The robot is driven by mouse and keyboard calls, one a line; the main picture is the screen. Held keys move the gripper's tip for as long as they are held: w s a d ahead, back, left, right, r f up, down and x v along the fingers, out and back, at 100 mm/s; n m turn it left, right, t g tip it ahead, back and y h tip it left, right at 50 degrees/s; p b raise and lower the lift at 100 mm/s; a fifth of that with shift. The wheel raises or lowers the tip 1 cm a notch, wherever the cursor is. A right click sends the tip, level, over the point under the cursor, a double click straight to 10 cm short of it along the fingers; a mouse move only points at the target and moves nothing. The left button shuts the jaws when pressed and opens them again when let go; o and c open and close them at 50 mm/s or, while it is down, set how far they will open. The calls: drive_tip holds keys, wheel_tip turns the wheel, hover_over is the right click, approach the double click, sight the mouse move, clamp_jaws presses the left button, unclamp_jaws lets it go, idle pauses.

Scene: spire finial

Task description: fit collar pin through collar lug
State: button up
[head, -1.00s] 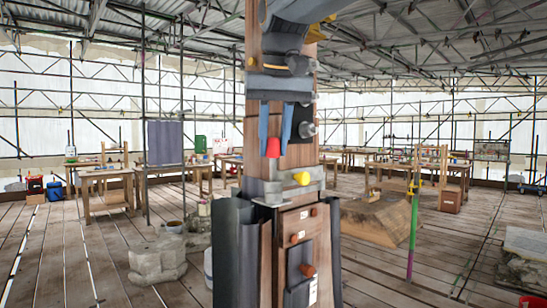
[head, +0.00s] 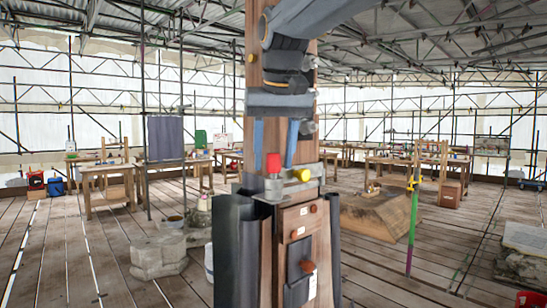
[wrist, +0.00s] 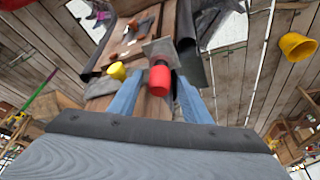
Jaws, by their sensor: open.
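The collar pin shows a red head (head: 273,163) standing low at the front of the post, just above the grey metal collar (head: 267,190). My gripper (head: 274,167) is above the collar with its two blue fingers apart, one each side of the red head. In the wrist view the red head (wrist: 159,80) sits between the fingers, with gaps on both sides. A grey plate of the collar (wrist: 159,48) shows behind it. The pin's shank and the lug hole are hidden, so I cannot tell how deep the pin sits.
A yellow knob (head: 303,175) sticks out of the collar right beside the red head; it also shows in the wrist view (wrist: 117,71). The wooden post (head: 305,220) bears dark side panels and red-brown knobs below. Stone blocks (head: 158,257) and workbenches stand farther off.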

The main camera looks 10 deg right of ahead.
drive_tip(key=b+v, duration=0.1)
drive_tip(key=v, duration=1.1)
